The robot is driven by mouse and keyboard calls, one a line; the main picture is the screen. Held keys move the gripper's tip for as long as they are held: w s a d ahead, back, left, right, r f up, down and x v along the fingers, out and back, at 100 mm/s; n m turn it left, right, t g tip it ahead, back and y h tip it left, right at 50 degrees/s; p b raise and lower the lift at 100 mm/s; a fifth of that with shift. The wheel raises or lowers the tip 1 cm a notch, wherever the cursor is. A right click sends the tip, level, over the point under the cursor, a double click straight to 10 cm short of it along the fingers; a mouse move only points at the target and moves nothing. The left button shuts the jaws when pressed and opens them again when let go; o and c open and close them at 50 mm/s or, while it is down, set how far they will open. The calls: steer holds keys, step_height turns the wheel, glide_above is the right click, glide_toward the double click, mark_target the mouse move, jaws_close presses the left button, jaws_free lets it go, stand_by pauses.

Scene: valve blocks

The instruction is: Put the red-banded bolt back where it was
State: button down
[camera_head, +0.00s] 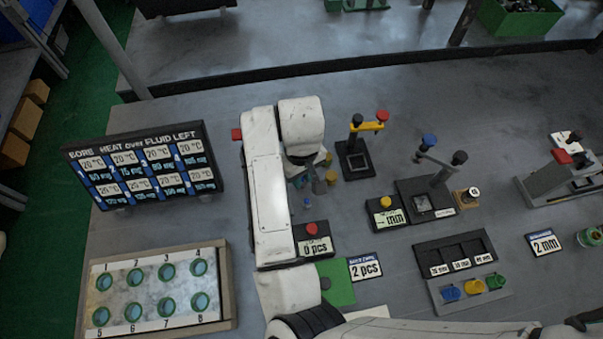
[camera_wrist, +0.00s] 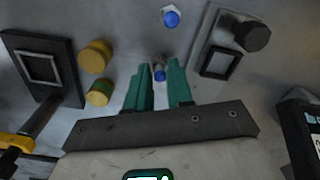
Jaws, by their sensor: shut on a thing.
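My gripper (camera_wrist: 158,88) has two green fingers with a small blue-ended bolt (camera_wrist: 159,72) between them, and it is shut on this bolt. The bolt's lower part is hidden, and no red band shows on it in either view. In the head view my gripper (camera_head: 309,184) is low over the grey table beside my white arm. A second blue-ended bolt (camera_wrist: 170,18) stands apart on the table; it also shows in the head view (camera_head: 308,203). I cannot make out a red-banded bolt.
A yellow piece (camera_wrist: 95,57) and a yellow-and-green piece (camera_wrist: 99,92) stand close beside the fingers. A black stand with a yellow arm (camera_head: 355,158) is to the right. A red-button counter (camera_head: 312,232) lies nearer. A plate with a black knob (camera_wrist: 252,36) is on the wrist view's right.

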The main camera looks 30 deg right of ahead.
steer(key=shift+f, duration=0.15)
steer(key=c, duration=1)
jaws_free()
step_height(320, 180, up, 12)
steer(key=p, duration=0.1)
